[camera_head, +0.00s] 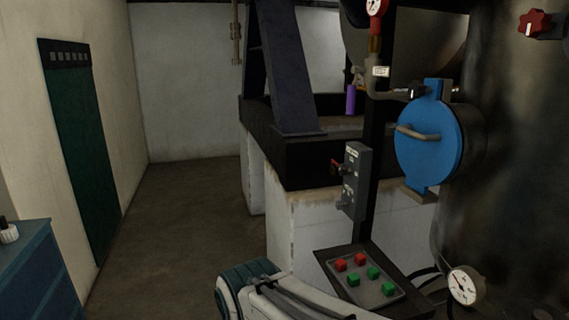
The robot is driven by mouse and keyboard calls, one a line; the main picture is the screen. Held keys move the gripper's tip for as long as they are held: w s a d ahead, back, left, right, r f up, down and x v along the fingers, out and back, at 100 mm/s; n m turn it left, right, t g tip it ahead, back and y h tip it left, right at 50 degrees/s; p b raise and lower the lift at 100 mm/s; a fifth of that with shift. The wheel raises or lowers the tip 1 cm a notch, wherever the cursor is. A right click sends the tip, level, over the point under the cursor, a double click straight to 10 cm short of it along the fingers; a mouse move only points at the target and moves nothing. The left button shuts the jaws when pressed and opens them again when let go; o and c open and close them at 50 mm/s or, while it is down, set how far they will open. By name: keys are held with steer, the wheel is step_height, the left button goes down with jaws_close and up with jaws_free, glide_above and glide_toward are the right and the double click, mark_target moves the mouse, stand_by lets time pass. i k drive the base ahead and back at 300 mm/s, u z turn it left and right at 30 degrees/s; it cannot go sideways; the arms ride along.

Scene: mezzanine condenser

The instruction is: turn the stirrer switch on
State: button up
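A narrow grey switch box (357,165) is fixed upright on a dark post near the middle of the view. A grey knob (344,204) sits lower on the same box. The small labels are too small to read, so I cannot tell which one is the stirrer switch or its setting. Part of my white and dark arm shows at the bottom centre, below and left of the box. My gripper is not in view.
A sloping panel with red and green buttons (385,293) stands below the box. Right of it are a large dark vessel (510,190), a blue round hatch (425,152) and a gauge (462,286). A blue cabinet (38,272) stands at left. Floor (185,215) between is clear.

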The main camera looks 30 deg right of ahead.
mark_target(343, 171)
steer(key=z, duration=0.5)
steer(key=i, duration=1.1)
steer(key=z, duration=0.7)
